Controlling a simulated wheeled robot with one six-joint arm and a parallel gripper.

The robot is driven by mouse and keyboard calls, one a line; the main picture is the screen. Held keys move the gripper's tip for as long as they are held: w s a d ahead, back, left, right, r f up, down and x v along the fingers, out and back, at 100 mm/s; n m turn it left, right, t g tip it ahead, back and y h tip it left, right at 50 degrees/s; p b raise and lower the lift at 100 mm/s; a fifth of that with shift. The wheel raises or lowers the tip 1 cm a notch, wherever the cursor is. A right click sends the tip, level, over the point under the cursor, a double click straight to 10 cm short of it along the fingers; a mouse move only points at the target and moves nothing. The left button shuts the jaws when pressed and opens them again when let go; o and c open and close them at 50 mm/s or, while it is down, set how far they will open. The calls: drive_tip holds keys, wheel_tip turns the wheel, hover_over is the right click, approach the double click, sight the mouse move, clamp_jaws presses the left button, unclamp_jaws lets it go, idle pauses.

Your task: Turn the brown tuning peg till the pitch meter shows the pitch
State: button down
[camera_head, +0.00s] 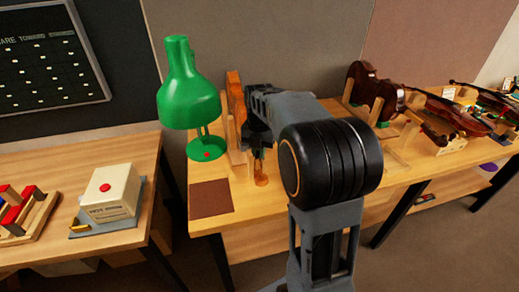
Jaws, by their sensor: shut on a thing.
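My gripper (261,152) reaches down at the left end of the wooden bench, partly hidden by my own arm. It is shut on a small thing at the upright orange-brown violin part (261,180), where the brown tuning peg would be. The peg itself is too small and too covered to make out. An orange wooden body (235,95) stands upright behind my gripper in a pale wooden holder. I cannot make out a pitch meter or its reading in this view.
A green lamp (188,95) stands close left of my gripper. A dark brown mat (211,198) lies at the bench's front left corner. Several violins, one of them dark (375,90), rest on stands to the right. A white box with a red knob (110,190) is on the left table.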

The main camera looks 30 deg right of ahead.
drive_tip(key=shift+n, duration=0.7)
drive_tip(key=c, duration=1.2)
unclamp_jaws()
wheel_tip(320, 180, up, 14)
drive_tip(key=shift+f+p, duration=0.1)
drive_tip(key=shift+p, duration=0.5)
